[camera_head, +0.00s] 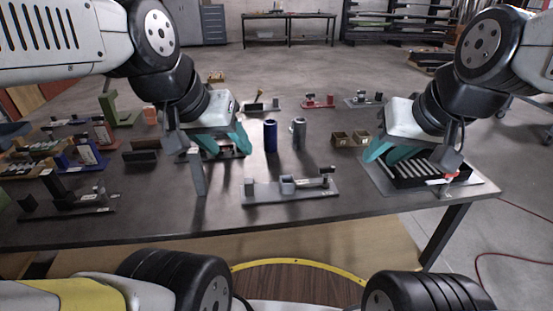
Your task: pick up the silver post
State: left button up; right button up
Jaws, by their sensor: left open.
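A silver-grey upright post (197,172) with a flat, rectangular shape stands on the dark table at left centre. A silver-grey cylinder (299,133) also stands upright, right of a dark blue cylinder (270,135); I cannot tell for sure which of the two is the silver post. My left gripper (222,148) has teal fingers, is open and empty, and points down just behind and right of the rectangular post, left of the cylinders. My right gripper (398,156) has its teal fingers apart, above the left part of a black slotted tray, with nothing seen between them.
A grey fixture (290,190) lies at the front centre. The black slotted tray (429,174) sits on a grey plate at right. Two small brown boxes (350,139) stand between the cylinders and my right gripper. Several fixtures crowd the left side. Bare table lies around the cylinders.

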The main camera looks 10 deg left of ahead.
aim_at(194, 154)
jog(key=i+j+u, duration=0.15)
jog(key=j+u, duration=0.15)
jog(key=u, duration=0.2)
jog(key=i+j+u, duration=0.2)
jog(key=u, duration=0.3)
jog(key=i+j+u, duration=0.2)
jog(key=u, duration=0.3)
jog(key=k, duration=0.45)
jog(key=i+j+z, duration=0.15)
jog(key=j, duration=0.2)
jog(key=i+j+z, duration=0.35)
jog(key=j, duration=0.4)
jog(key=i+j+z, duration=0.2)
jog(key=j, duration=0.25)
jog(key=i+j+z, duration=0.15)
jog(key=j, duration=0.25)
jog(key=j+z, duration=0.15)
jog(key=j, duration=0.3)
jog(key=z, duration=2.1)
